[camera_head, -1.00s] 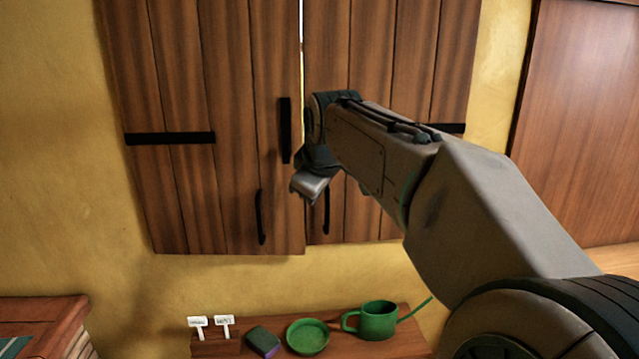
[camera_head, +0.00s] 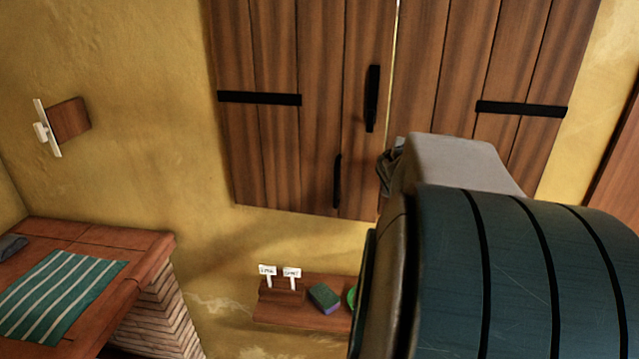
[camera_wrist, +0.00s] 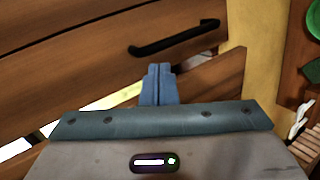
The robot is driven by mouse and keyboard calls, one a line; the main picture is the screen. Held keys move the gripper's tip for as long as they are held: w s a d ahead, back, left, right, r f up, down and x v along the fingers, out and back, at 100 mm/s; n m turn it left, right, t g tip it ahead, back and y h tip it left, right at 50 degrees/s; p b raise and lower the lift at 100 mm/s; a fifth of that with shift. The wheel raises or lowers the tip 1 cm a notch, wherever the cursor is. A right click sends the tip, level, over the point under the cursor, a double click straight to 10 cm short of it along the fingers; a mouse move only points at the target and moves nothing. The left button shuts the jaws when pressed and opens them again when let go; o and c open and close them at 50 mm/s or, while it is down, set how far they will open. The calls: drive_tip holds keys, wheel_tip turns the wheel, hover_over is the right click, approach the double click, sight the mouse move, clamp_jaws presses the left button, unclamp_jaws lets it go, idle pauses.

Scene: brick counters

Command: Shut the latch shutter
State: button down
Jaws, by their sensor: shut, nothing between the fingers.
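The wooden shutter has a left panel (camera_head: 270,150) and a right panel (camera_head: 480,60) on the yellow wall. A thin bright gap runs between them at the top. A black upright latch bar (camera_head: 372,98) sits on the left panel near the gap, with a black pull handle (camera_head: 337,180) below it. In the wrist view, a black handle (camera_wrist: 175,38) is on the nearer panel, and bright light shows between the two panels. My gripper (camera_wrist: 158,70) is shut and empty, its tips below that handle in the picture; contact is unclear. My arm hides the right panel's lower part in the head view.
A small shelf (camera_head: 275,312) below holds two white tags, a sponge (camera_head: 324,297) and a partly hidden green dish (camera_head: 351,297). A brick counter (camera_head: 150,245) with a striped cloth (camera_head: 60,295) stands at left. Open wall lies between counter and shutter.

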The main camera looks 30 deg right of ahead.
wheel_tip(320, 180, down, 8)
drive_tip(key=s+f+n+t+y+p, duration=0.1)
drive_tip(key=s+n+t+y+p, duration=0.2)
drive_tip(key=n, duration=0.4)
drive_tip(key=s+a+n+t+y, duration=0.3)
drive_tip(key=s+a+t+y, duration=0.2)
drive_tip(key=s+a+t, duration=0.15)
drive_tip(key=p, duration=0.4)
approach(359, 191)
drive_tip(key=w+a, duration=0.3)
drive_tip(key=w+d, duration=0.1)
drive_tip(key=w+d+p, duration=0.1)
drive_tip(key=shift+w+d+r, duration=0.1)
drive_tip(key=shift+d+r, duration=0.2)
drive_tip(key=shift+d, duration=0.05)
drive_tip(key=shift+w+d+f, duration=0.1)
drive_tip(key=shift+w+d, duration=0.2)
drive_tip(key=shift+w+n+y, duration=0.1)
drive_tip(key=shift+n+y, duration=0.2)
